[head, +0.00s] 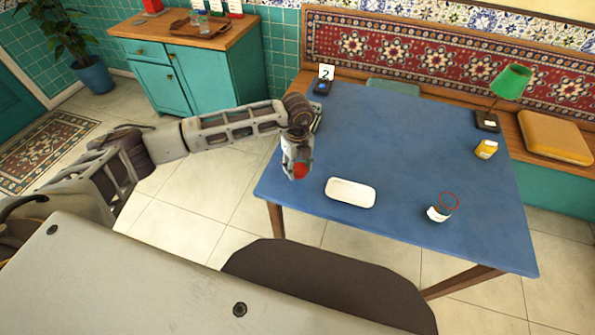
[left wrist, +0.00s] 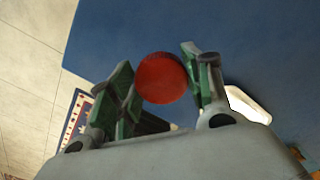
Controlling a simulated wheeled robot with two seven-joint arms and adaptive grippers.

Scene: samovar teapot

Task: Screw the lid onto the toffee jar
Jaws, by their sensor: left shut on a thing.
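The red round lid (left wrist: 161,78) is held between the two green-padded fingers of my left gripper (left wrist: 160,84) in the left wrist view. In the head view the red lid (head: 300,171) shows at the tip of my left gripper (head: 297,163), over the table's left front part. The toffee jar (head: 438,214), small with a pale label, stands on the blue table near the right front. The lid and jar are well apart. My right gripper is not in view.
A white tray (head: 350,182) lies on the blue table (head: 400,130) between my left gripper and the jar. A yellow container (head: 486,149) and a green lamp (head: 511,82) stand at the right. A number stand (head: 326,72) is at the back left. The table's middle is clear.

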